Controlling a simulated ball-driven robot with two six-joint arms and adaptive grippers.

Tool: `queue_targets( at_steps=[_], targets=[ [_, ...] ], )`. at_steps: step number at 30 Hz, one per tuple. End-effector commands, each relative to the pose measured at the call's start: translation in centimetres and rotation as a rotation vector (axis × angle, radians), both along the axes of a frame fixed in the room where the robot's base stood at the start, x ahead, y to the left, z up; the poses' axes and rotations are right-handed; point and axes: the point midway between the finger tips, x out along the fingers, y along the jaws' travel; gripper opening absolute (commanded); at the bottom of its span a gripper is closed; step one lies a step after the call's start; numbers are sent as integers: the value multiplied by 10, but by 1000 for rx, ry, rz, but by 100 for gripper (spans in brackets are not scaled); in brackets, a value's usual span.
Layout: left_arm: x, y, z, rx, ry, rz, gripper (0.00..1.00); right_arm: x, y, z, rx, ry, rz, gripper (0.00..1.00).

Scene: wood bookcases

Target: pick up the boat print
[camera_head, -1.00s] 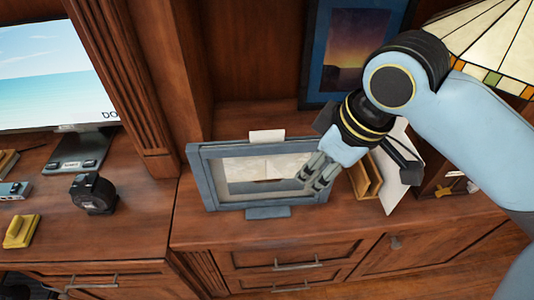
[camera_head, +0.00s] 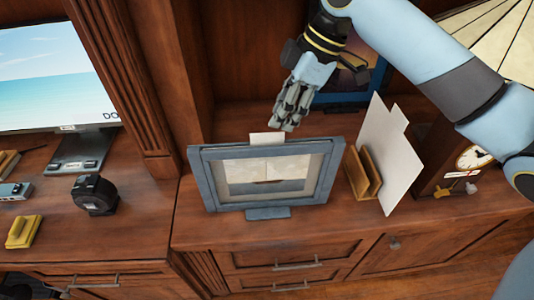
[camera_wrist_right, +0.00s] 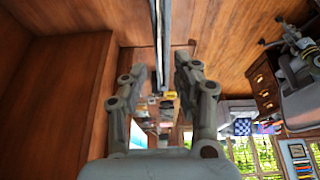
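The boat print (camera_head: 233,172) stands upright on the wooden cabinet top in a blue-grey frame, with a pale boat picture inside. A small white tab (camera_head: 267,139) sticks up at the middle of its top edge. My right gripper (camera_head: 285,126) is just above and behind the top edge, fingers pointing down, holding nothing. In the right wrist view the gripper (camera_wrist_right: 160,78) is open. A thin blue-grey edge (camera_wrist_right: 159,30), seemingly the frame seen edge-on, lines up with the gap between the fingers. My left gripper is out of view.
A wooden holder with a white card (camera_head: 388,155) stands right of the print, near a clock (camera_head: 474,158). A monitor (camera_head: 50,75) and black tape measure (camera_head: 94,194) are left. The cabinet front edge is clear.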

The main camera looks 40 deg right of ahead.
Motion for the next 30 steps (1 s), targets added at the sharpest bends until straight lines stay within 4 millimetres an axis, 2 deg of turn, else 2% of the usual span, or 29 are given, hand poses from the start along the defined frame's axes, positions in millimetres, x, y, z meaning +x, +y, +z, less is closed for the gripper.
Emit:
queue_targets(
  at_steps=[6,9,18,25,30],
  targets=[
    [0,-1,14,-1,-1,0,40,8,16,-26,5,5,-3,30],
    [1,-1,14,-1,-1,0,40,11,19,-39,2,4,-3,30],
    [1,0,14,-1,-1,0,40,12,20,-45,-1,1,-1,30],
    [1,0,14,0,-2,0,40,12,20,-45,0,2,-1,0],
    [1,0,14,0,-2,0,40,12,20,-45,0,2,-1,0]
  ],
)
